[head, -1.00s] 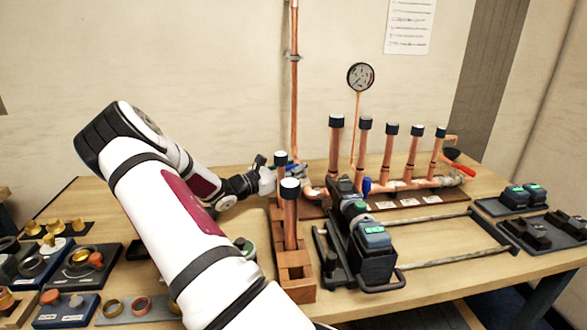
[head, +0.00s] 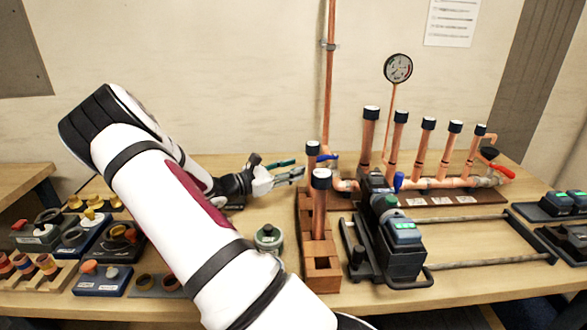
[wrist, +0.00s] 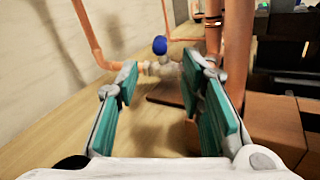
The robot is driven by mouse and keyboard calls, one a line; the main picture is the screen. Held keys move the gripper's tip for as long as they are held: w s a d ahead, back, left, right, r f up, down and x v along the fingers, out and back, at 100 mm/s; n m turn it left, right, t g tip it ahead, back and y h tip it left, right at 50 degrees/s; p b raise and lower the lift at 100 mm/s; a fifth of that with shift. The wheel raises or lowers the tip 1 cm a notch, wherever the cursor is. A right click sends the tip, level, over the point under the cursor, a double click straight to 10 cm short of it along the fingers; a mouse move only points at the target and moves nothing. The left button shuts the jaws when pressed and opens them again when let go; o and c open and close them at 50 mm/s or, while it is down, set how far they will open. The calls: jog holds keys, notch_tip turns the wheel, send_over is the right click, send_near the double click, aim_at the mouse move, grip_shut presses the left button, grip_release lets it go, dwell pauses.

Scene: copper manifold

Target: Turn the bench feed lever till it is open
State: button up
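A small blue lever (head: 328,157) sits on a valve at the foot of the tall copper riser (head: 331,80). In the wrist view the blue handle (wrist: 159,45) appears as a round end above the grey valve body (wrist: 160,68), beyond and between my fingertips. My gripper (head: 296,170) is open and empty, left of the lever and apart from it. The teal finger pads stand apart in the wrist view (wrist: 158,80). I cannot tell the lever's exact angle.
Capped copper posts in a wooden rack (head: 322,272) stand just right of my fingers. A pressure gauge (head: 398,68), another blue handle (head: 399,181) and a red lever (head: 504,171) are on the manifold. A black tool (head: 400,250) lies in front. Trays of fittings are left.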

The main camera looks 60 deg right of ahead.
aim_at(325, 158)
jog(key=shift+w, duration=0.15)
jog(key=c, duration=0.4)
jog(key=w+d+m+g+b, duration=0.1)
jog(key=w+m+b, duration=0.1)
jog(key=w+m, duration=0.1)
jog(key=w+d+f+m+g+b, duration=0.1)
jog(key=w+m+b, duration=0.1)
jog(key=m, duration=0.3)
jog(key=w+d+f+m+g+y+b, duration=0.1)
jog(key=w+m+b, duration=0.2)
jog(key=m, duration=0.1)
jog(key=shift+w+m, duration=0.3)
grip_shut()
jog(key=s+d+r+m, duration=0.1)
jog(key=s+d+m, duration=0.2)
jog(key=s+d, duration=0.3)
jog(key=shift+s+d+r+g+y, duration=0.3)
jog(key=shift+s+r+g+y, duration=0.1)
jog(key=shift+s, duration=1)
jog(key=shift+p, duration=0.4)
jog(key=shift+s+a+t+h+p, duration=0.2)
jog(key=shift+t+h+p, duration=0.1)
jog(key=shift+t+p, duration=0.15)
